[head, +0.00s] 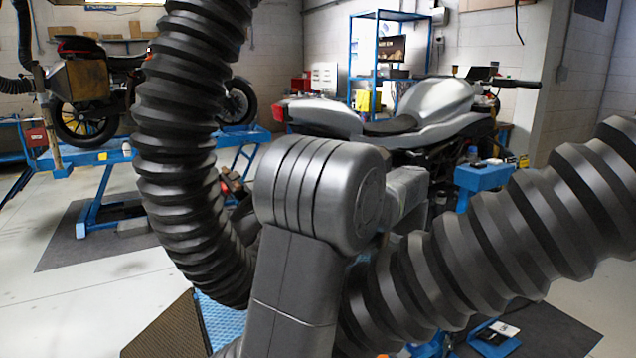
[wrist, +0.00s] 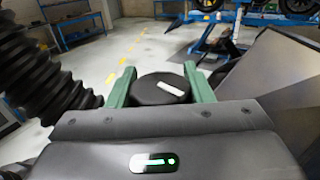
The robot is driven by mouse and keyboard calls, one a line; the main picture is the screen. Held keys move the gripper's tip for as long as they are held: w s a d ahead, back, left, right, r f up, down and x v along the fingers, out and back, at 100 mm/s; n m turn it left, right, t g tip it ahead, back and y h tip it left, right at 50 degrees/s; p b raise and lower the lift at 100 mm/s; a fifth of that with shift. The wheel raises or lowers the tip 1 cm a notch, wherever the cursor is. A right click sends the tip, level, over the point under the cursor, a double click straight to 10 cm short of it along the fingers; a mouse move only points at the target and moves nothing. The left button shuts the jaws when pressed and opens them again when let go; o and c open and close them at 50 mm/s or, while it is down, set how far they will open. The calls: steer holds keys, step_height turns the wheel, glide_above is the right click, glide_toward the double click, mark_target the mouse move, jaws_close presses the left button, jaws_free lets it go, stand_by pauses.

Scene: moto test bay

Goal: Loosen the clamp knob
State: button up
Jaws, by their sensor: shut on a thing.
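The clamp knob (wrist: 150,92) is a round black knob with a white mark on its top, in the middle of the wrist view. My gripper (wrist: 159,72) has two green fingers, one on each side of the knob, and is shut on it. The white mark points slightly down to the right in the picture. In the head view my grey arm fills the middle, and I cannot make out the knob or the fingers there. The clamp below the knob is hidden.
Thick black ribbed hoses (head: 180,140) cross the head view close by; one also shows in the wrist view (wrist: 45,65). A silver motorcycle (head: 435,105) stands behind my arm. Another motorcycle (head: 85,80) sits on a blue lift (head: 95,155). Open pale floor (head: 110,300) lies at left.

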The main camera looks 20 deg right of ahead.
steer(key=shift+a+n+g+y+p, duration=0.1)
steer(key=shift+n+g+y+p, duration=0.3)
steer(key=shift+p, duration=0.15)
steer(key=o, duration=1)
steer(key=v, duration=1.4)
steer(key=shift+w, duration=0.1)
steer(key=x, duration=1.4)
